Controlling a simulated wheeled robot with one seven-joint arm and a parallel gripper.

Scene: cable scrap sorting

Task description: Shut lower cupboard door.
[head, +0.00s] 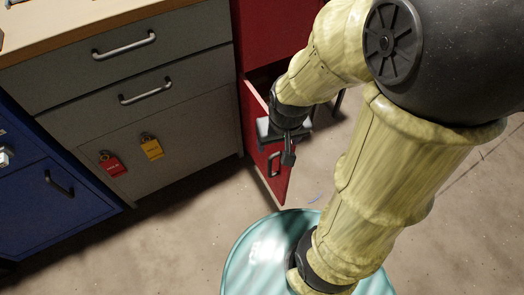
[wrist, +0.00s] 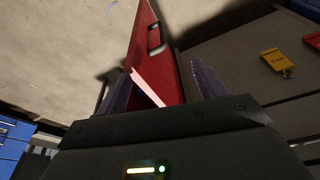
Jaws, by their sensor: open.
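The red lower cupboard door (head: 280,181) stands open at the bottom of the red cupboard (head: 258,32), swung out toward the front. Its dark handle (head: 273,163) is on its outer face. In the wrist view the door (wrist: 143,40) runs up between my two fingers, its pale edge toward me and its handle (wrist: 155,38) near the top. My gripper (head: 287,143) is open at the door's upper part, with the fingers (wrist: 158,75) on either side of the panel. I cannot tell whether either finger touches it. My arm hides part of the cupboard opening.
A grey drawer unit (head: 190,110) with red (head: 112,164) and yellow (head: 151,148) padlock-like tags stands left of the door. A blue cabinet (head: 45,200) is further left. Concrete floor (head: 185,210) lies open in front.

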